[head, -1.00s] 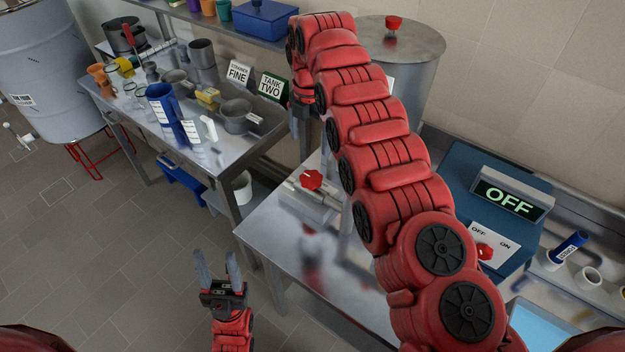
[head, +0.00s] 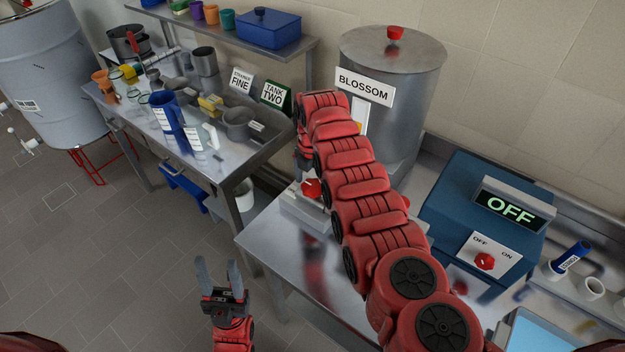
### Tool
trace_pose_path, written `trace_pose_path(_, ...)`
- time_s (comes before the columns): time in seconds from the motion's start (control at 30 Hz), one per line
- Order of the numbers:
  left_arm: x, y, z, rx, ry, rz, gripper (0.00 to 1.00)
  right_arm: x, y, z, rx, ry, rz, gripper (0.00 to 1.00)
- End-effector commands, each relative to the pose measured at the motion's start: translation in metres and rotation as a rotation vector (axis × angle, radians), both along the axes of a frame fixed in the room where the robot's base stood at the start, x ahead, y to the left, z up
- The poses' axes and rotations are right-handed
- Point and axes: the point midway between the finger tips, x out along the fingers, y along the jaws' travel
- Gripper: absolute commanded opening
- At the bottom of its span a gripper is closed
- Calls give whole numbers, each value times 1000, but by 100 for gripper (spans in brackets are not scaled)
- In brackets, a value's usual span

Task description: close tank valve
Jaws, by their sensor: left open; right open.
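A steel tank (head: 405,105) labelled "BLOSSOM" stands at the back of the steel bench, with a red knob on its lid. A red valve knob (head: 311,188) sits on a metal fitting in front of the tank, partly beside my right arm. My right gripper (head: 303,168) points down at the end of the red arm, just above and behind the knob in the picture. Its fingers are small and partly hidden; I cannot tell whether they touch the knob. My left gripper (head: 220,275) is open and empty, its fingers pointing up, in front of the bench over the floor.
A blue box (head: 485,215) with an "OFF" display and a red dial stands right of my arm. The left table (head: 235,165) holds jugs, pots and a strainer. Signs (head: 275,90) read "TANK TWO" and "STRAINER FINE". A grey drum (head: 50,85) stands far left. Open floor lies lower left.

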Motion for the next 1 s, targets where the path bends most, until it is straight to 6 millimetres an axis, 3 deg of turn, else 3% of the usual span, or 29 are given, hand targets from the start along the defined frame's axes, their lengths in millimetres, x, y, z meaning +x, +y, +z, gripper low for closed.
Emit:
trace_pose_path(0.23, 0, 0, 0, 0, 0, 0, 50, 0, 0, -1, 0, 0, 0, 98)
trace_pose_path(0.67, 0, 0, 0, 0, 0, 0, 50, 0, 0, -1, 1, -1, -1, 21)
trace_pose_path(1.0, 0, 0, -9, 0, 0, 0, 50, 1, -1, -3, 1, -3, -52, 20)
